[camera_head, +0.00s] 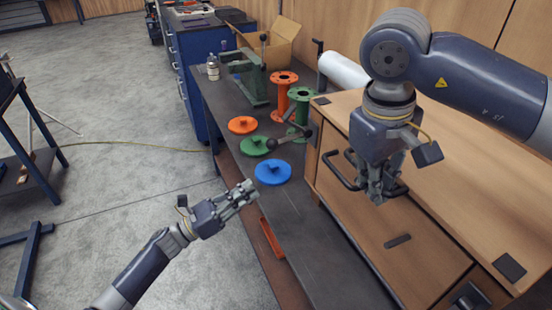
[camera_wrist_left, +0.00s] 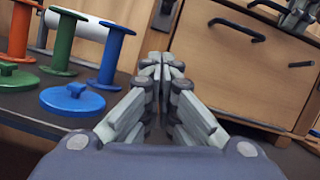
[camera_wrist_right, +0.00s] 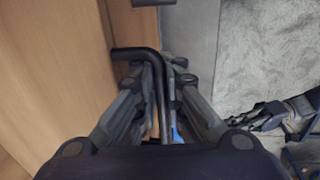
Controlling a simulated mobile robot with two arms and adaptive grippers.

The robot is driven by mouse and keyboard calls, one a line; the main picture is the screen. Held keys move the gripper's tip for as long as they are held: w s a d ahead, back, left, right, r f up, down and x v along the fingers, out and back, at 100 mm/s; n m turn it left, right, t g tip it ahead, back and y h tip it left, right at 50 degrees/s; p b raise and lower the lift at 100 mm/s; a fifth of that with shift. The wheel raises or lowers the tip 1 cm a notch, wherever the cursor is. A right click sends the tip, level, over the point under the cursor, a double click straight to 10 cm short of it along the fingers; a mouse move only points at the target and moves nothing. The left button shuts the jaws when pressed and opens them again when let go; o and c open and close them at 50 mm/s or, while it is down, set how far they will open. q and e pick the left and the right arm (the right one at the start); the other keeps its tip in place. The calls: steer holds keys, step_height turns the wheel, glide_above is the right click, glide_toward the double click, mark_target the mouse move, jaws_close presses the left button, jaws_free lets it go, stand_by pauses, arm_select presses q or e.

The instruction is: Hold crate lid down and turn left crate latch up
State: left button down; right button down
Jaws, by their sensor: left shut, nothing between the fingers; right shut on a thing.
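The wooden crate (camera_head: 375,225) stands on the bench at the right, its lid (camera_head: 470,175) lying flat on top. A grey lever with a dark ball end (camera_head: 291,137) sticks out at the crate's left end; it looks like the left latch. Part of it shows at the top of the left wrist view (camera_wrist_left: 164,14). My right gripper (camera_head: 376,196) is at the crate's front, shut on a black bent bar (camera_wrist_right: 157,75). My left gripper (camera_head: 245,192) is shut and empty, in front of the bench, apart from the crate.
A blue flange disc (camera_head: 273,173), a green disc (camera_head: 254,146) and an orange disc (camera_head: 242,125) lie on the bench. Orange (camera_head: 283,92) and green (camera_head: 300,104) flanged pipes stand behind. A green vise (camera_head: 249,80) and a cardboard box (camera_head: 270,40) are farther back.

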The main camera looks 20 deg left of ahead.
mark_target(288, 139)
steer(key=shift+d, duration=0.1)
arm_select(q)
steer(key=w+d+r, duration=0.5)
steer(key=w+r, duration=0.2)
steer(key=shift+d+r+m, duration=0.3)
steer(key=shift+d+r, duration=0.1)
steer(key=shift+r, duration=0.1)
